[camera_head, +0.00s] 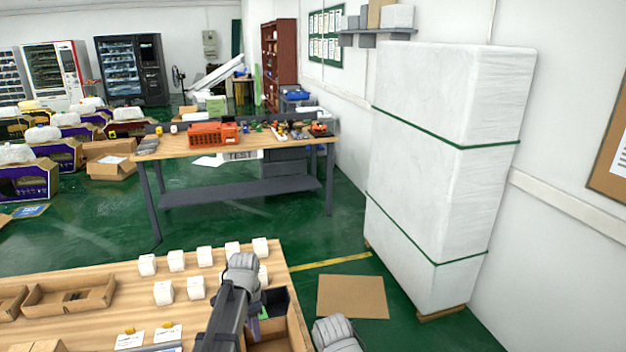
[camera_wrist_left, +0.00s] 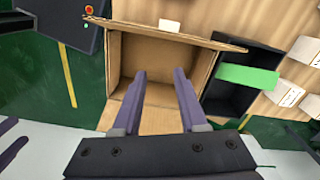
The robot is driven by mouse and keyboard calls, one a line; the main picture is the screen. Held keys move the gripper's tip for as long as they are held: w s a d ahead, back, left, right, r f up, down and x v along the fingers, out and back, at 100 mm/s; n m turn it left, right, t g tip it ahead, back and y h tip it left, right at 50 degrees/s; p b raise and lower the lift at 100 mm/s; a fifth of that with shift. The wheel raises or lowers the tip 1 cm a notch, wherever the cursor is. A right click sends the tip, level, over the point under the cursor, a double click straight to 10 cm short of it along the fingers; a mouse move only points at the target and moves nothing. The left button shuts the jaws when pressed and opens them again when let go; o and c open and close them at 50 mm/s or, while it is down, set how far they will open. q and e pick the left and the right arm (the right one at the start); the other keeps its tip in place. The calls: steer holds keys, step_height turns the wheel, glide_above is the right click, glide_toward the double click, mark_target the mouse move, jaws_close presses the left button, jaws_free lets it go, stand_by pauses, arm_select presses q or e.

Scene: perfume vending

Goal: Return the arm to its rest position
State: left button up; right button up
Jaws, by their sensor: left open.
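My left arm (camera_head: 226,312) reaches in from the bottom of the head view, over the near table's right end. My left gripper (camera_wrist_left: 160,75) shows its two purple fingers in the left wrist view. They are apart with nothing between them. They point at an open cardboard box (camera_wrist_left: 119,75) whose inside looks empty. In the head view the arm hides most of the gripper; a bit of purple (camera_head: 254,329) shows beside it.
A black tray (camera_wrist_left: 213,105) with a green block (camera_wrist_left: 248,77) stands beside the box. Several white boxes (camera_head: 163,292) stand on the wooden near table (camera_head: 110,290). A tall wrapped stack (camera_head: 440,170) stands at the right. Green floor (camera_head: 335,255) is open behind the table.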

arm_select(q)
steer(key=s+d+n, duration=0.4)
steer(key=s+d, duration=0.1)
steer(key=s, duration=0.4)
steer(key=s+d+n+y+b, duration=0.1)
steer(key=s+d+n, duration=0.2)
steer(key=s, duration=0.7)
steer(key=shift+s+d+f+n, duration=0.25)
steer(key=shift+d+f+n, duration=0.2)
steer(key=shift+d, duration=0.75)
steer(key=shift+a, duration=0.1)
